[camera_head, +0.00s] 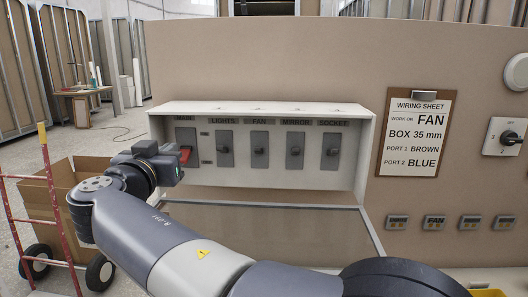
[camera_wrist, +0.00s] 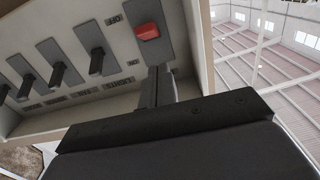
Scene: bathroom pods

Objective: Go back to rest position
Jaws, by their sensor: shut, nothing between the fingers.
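My gripper (camera_wrist: 160,78) is shut and empty. In the wrist view its fingers point at the switch box, just beside the red handle (camera_wrist: 148,32) of the MAIN switch, with a small gap in the picture. In the head view my gripper (camera_head: 177,170) is at the left end of the box, in front of the lower part of the MAIN switch, and its fingertips are hard to make out. The red handle (camera_head: 185,155) shows just past it. I cannot tell from the head view whether they touch.
The open white switch box (camera_head: 361,150) also holds LIGHTS, FAN, MIRROR and SOCKET switches with dark handles. A clipboard wiring sheet (camera_head: 415,130) and a rotary switch (camera_head: 505,137) are to the right. A red hand truck (camera_head: 50,185) with a cardboard box (camera_head: 88,165) stands left.

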